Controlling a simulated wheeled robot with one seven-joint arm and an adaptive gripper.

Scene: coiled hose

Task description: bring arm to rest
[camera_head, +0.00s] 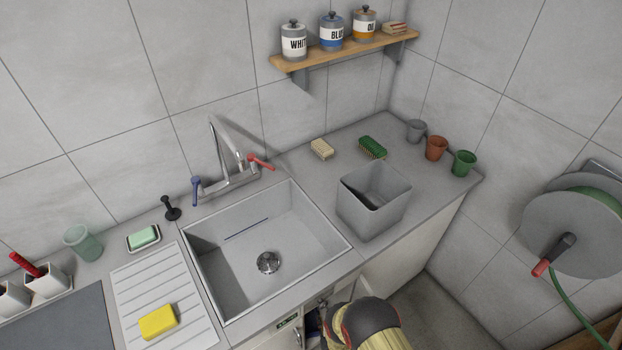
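Part of my arm (367,325), dark with a red ring and a pale yellow section, shows at the bottom edge, in front of the cabinet below the sink. My gripper is out of the picture, so its fingers and anything in them are hidden. A hose reel (566,222) with a grey disc hangs on the right wall. Its crank has a dark arm and a red-tipped grip (541,267). A green hose (577,310) runs down from the reel and leaves the picture at the bottom right.
A sink (225,272) with a faucet (228,180) is set in the counter. A grey bin (373,213), brushes (372,147) and cups (436,148) stand to its right. A yellow sponge (158,321) lies on the drainboard. A shelf (340,53) holds jars. Floor (430,310) shows below the reel.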

